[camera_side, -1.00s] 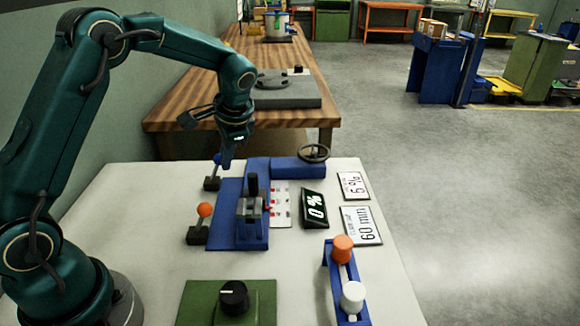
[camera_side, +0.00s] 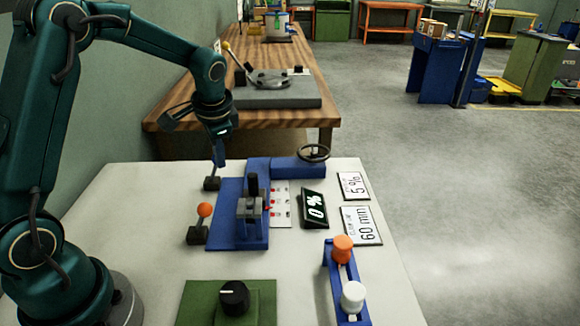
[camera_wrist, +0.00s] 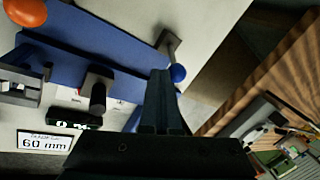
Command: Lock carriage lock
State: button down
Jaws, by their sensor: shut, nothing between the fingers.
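A small lever with a blue knob (camera_wrist: 178,73) stands on a dark base (camera_side: 212,183) beside the far left of the blue machine bed (camera_side: 226,222). A similar lever with an orange knob (camera_side: 204,210) stands nearer the camera. I see no label telling which is the carriage lock. A grey carriage (camera_side: 251,209) with a dark upright handle sits on the bed. In the wrist view the fingers (camera_wrist: 160,82) are beside the knob; contact cannot be told.
Cards read 5 % (camera_side: 353,186) and 60 mm (camera_side: 361,225). A handwheel (camera_side: 314,153) is at the bed's far end. A slider block (camera_side: 346,280) and a green dial box (camera_side: 229,301) are in front. A wooden bench (camera_side: 240,117) stands behind.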

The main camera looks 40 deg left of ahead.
jog(key=shift+t+h, duration=0.9)
jog(key=s+a, duration=0.3)
jog(key=shift+s+a+r, duration=0.15)
jog(key=shift+r, duration=0.25)
jog(key=shift+r, duration=0.7)
